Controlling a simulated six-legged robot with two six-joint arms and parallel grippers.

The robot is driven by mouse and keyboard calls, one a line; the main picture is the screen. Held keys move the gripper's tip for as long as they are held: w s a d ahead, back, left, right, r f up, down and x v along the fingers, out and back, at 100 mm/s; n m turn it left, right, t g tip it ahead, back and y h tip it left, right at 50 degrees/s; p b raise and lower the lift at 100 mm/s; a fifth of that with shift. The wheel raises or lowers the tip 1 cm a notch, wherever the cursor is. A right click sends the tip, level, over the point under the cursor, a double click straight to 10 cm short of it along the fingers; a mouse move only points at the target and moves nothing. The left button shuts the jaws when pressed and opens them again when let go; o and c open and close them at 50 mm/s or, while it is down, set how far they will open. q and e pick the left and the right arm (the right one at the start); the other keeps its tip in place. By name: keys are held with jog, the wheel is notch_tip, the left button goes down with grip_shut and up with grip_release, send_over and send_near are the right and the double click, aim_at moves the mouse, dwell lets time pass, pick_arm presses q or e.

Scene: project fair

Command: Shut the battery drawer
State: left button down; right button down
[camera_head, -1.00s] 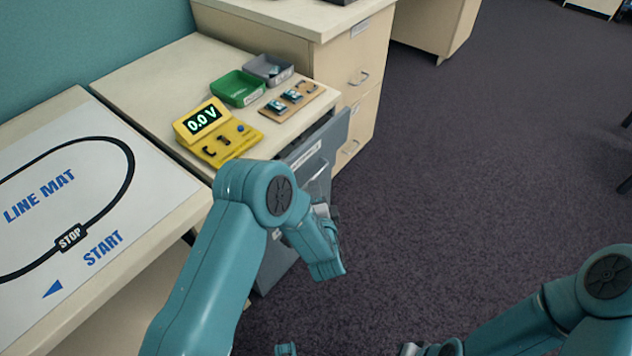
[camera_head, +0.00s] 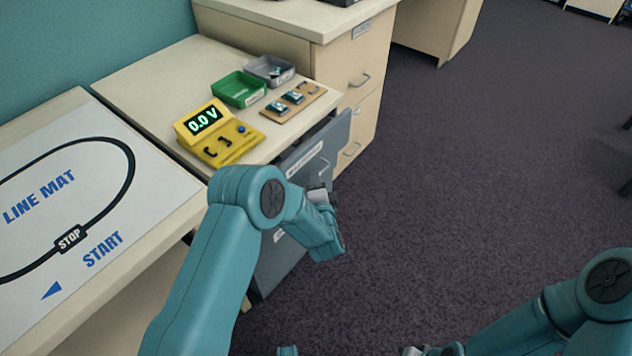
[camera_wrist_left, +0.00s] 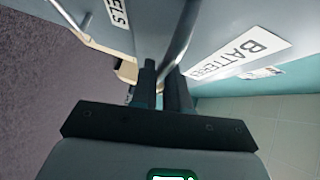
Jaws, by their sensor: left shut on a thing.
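A grey-blue drawer unit (camera_head: 338,132) stands under the bench top, with white label strips on its fronts. In the left wrist view, the battery drawer's label (camera_wrist_left: 240,55) reads BATTERIES, partly cut off. A metal bar handle (camera_wrist_left: 184,35) runs down from the top of that view between the dark fingers of my left gripper (camera_wrist_left: 161,88). The left gripper is shut on this handle. In the head view, my left wrist (camera_head: 322,195) is at the drawer fronts, and my arm hides much of them. How far the drawer stands out is hard to tell. My right gripper's fingers do not show.
A yellow meter (camera_head: 218,135) reading 0.0 V, a green tray (camera_head: 238,90), a grey tray (camera_head: 270,70) and a parts board (camera_head: 293,102) are on the bench. A line mat (camera_head: 100,180) lies at left. A beige cabinet (camera_head: 352,65) stands behind. The floor at right is clear.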

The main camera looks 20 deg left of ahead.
aim_at(304, 174)
pick_arm(q)
jog(key=a, duration=0.1)
jog(key=w+a+b, duration=0.1)
jog(key=a, duration=0.1)
jog(key=shift+w+a, duration=0.15)
jog(key=shift+a, duration=0.15)
jog(key=shift+w+a, duration=0.1)
jog(key=shift+a, duration=0.15)
jog(key=shift+r, duration=0.15)
jog(key=c, duration=1.5)
grip_release()
jog(key=shift+c, duration=0.2)
jog(key=o, duration=0.3)
jog(key=shift+w, duration=0.1)
jog(key=shift+o, duration=0.2)
jog(key=p+v, duration=0.2)
jog(key=v, duration=1.4)
jog(key=shift+d, duration=0.15)
